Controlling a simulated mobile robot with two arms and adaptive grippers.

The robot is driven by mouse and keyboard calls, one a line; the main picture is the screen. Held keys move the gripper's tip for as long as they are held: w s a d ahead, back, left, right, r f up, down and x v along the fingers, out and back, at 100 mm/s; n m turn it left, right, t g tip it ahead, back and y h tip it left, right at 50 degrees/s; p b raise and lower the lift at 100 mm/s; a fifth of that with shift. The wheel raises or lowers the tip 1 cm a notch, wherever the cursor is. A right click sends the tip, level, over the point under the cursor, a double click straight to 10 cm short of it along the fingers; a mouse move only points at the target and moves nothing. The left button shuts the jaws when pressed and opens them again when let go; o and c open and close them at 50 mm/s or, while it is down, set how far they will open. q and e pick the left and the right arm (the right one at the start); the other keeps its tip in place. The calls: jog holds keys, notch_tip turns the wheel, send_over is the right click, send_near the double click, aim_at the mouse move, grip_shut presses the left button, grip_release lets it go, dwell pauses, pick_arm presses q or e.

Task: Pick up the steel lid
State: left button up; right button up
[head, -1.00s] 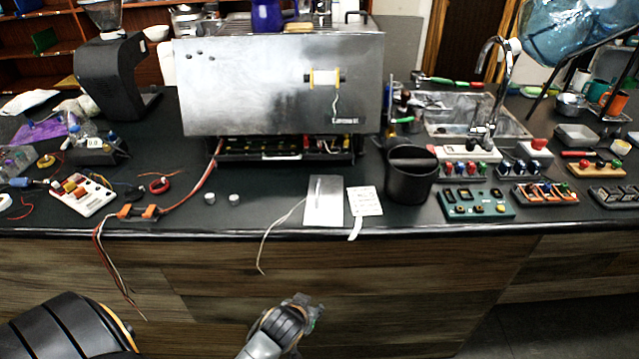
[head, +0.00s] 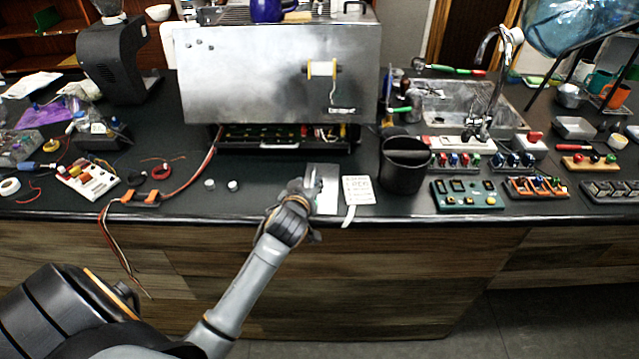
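A flat, thin steel plate (head: 329,192), which I take as the steel lid, lies on the dark counter near its front edge, before the big steel brewer. In the head view my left gripper (head: 311,190) reaches in from the lower left and covers the left part of the plate. It is over or just at the plate; I cannot tell whether it touches. The fingertips are small and dark against the plate, so I cannot tell whether they are open or shut. My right gripper is not in view.
A printed card (head: 357,190) lies just right of the plate. A black bin (head: 403,168) stands farther right. Two small metal knobs (head: 221,185) sit to the left. The steel brewer (head: 275,85) stands behind, with exposed electronics below its panel.

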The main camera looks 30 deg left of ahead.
aim_at(313, 178)
pick_arm(q)
jog(key=shift+w+a+f, duration=0.1)
jog(key=shift+w, duration=0.15)
jog(key=shift+w+a+f+p, duration=0.15)
jog(key=shift+w+p, duration=0.15)
jog(key=shift+w, duration=0.25)
jog(key=p+x, duration=0.1)
jog(key=x, duration=0.3)
jog(key=shift+w+f, duration=0.1)
grip_shut()
